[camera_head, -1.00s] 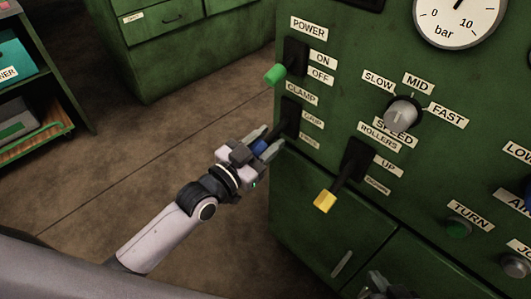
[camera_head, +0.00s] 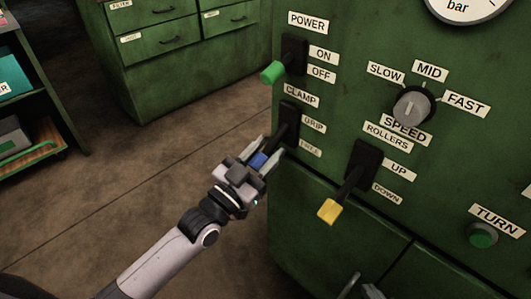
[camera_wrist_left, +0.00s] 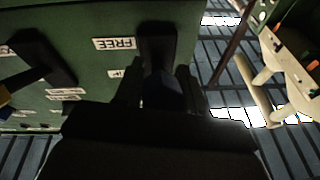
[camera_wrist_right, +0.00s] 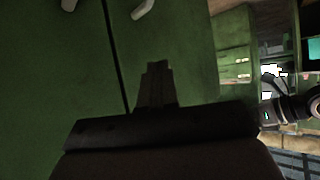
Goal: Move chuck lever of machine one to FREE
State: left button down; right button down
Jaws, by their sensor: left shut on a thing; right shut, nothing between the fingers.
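The chuck lever is the blue-handled lever (camera_head: 257,160) under the CLAMP label on the green machine panel, in the head view. Its black slot plate (camera_head: 289,122) has GRIP and FREE labels beside it. The lever slants down and out from the plate. My left gripper (camera_head: 268,150) is shut on the blue handle, one finger on each side. In the left wrist view, the dark handle (camera_wrist_left: 160,92) lies between the fingers, and the FREE label (camera_wrist_left: 114,43) is beside the slot plate. My right gripper (camera_wrist_right: 156,82) is shut and empty in front of green panels; the head view shows part of it at the bottom.
The green POWER lever (camera_head: 273,71) is just above, and the yellow ROLLERS lever (camera_head: 328,210) is to the lower right. A grey SPEED knob (camera_head: 413,104) and green TURN button (camera_head: 482,235) are further right. Open floor (camera_head: 100,210) lies left of the machine.

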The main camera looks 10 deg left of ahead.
pick_arm(q)
jog(key=c, duration=0.8)
grip_release()
jog(key=shift+o, duration=0.2)
jog(key=p+v, duration=0.1)
jog(key=v, duration=0.6)
